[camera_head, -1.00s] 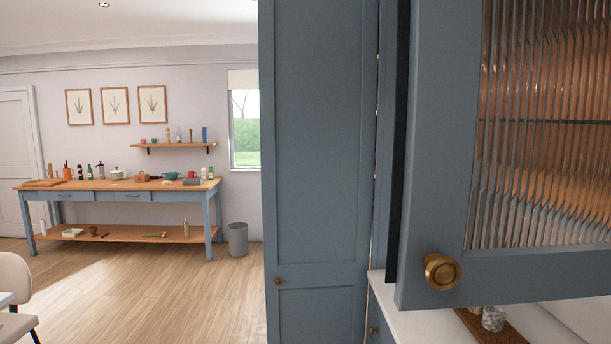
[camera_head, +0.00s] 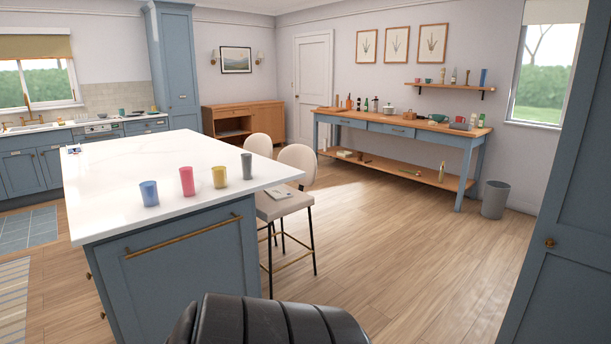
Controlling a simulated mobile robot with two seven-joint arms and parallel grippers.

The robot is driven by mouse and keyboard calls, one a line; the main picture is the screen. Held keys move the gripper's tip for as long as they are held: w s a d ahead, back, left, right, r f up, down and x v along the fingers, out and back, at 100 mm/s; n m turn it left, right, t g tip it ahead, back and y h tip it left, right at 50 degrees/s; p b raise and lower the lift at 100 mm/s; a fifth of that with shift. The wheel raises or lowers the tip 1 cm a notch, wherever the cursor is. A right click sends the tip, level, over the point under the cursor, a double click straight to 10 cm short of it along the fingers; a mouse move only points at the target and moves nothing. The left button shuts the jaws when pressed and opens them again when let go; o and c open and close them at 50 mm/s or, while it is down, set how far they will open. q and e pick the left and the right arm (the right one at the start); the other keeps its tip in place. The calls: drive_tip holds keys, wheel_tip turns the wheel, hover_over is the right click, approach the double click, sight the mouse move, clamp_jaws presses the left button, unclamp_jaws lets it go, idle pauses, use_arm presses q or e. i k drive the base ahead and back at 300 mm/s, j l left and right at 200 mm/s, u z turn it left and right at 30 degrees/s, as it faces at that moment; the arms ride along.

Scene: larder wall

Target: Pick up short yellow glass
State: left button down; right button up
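A yellow glass (camera_head: 219,176) stands upright on the white top of the kitchen island (camera_head: 130,168), close to its near right edge. It is in a row of glasses: a blue one (camera_head: 149,194) and a taller pink one (camera_head: 187,181) to its left, a grey one (camera_head: 247,166) to its right. The yellow glass looks a little shorter than the pink one. A black, ribbed part of my own body shows at the bottom of the view. Neither gripper is in view.
Two pale chairs (camera_head: 282,203) stand at the island's right side. A wooden-topped side table (camera_head: 400,128) and a grey bin (camera_head: 495,199) are by the far wall. A tall blue cabinet (camera_head: 575,215) is at right. The wooden floor between is clear.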

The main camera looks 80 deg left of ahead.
sight(219, 174)
drive_tip(key=u, duration=1.7)
